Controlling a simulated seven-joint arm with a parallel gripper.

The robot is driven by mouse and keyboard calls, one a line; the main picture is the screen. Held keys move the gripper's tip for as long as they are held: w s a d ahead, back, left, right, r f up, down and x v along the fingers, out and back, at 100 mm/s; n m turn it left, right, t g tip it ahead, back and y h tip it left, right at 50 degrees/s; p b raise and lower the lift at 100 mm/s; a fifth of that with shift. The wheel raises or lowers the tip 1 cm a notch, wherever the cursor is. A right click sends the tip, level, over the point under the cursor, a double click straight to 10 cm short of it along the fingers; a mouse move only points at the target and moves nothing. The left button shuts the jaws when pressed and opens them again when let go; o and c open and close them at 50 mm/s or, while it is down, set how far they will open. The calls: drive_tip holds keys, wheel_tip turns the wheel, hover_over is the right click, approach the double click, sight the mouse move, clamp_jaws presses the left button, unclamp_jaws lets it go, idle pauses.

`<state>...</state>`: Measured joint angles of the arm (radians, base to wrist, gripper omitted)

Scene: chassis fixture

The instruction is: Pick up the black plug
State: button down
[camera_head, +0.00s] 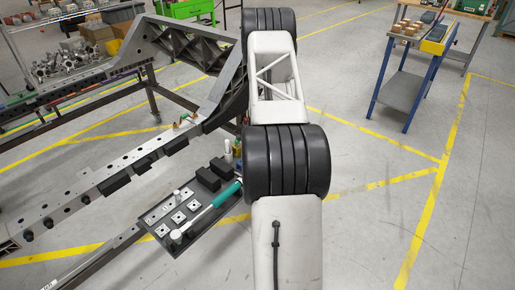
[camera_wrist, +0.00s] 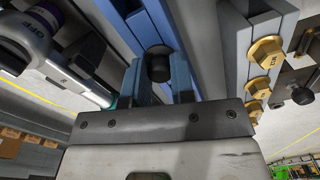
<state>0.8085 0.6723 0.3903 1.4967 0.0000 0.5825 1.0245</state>
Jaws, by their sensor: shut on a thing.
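In the wrist view, my gripper (camera_wrist: 158,78) reaches up from the lower middle with two blue-grey fingers. The fingers are closed on the black plug (camera_wrist: 158,62), whose round dark end shows between them. The plug's far side and the exact contact are partly hidden. A blue beam (camera_wrist: 148,22) runs behind the plug; I cannot tell whether the plug touches it. In the head view my gripper and this plug are hidden behind my arm.
Brass bolts (camera_wrist: 266,52) stand on a grey bar close at right. A grey-purple tool head (camera_wrist: 28,35) is at left. In the head view, a chassis rail (camera_head: 120,170), a dark parts tray (camera_head: 172,240) with a teal-handled tool (camera_head: 226,194) and a blue-legged table (camera_head: 405,92) show.

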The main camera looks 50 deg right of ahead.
drive_tip(key=shift+r, duration=0.15)
wheel_tip(320, 180, up, 10)
idle(0.6)
idle(0.6)
drive_tip(key=shift+r, duration=2.3)
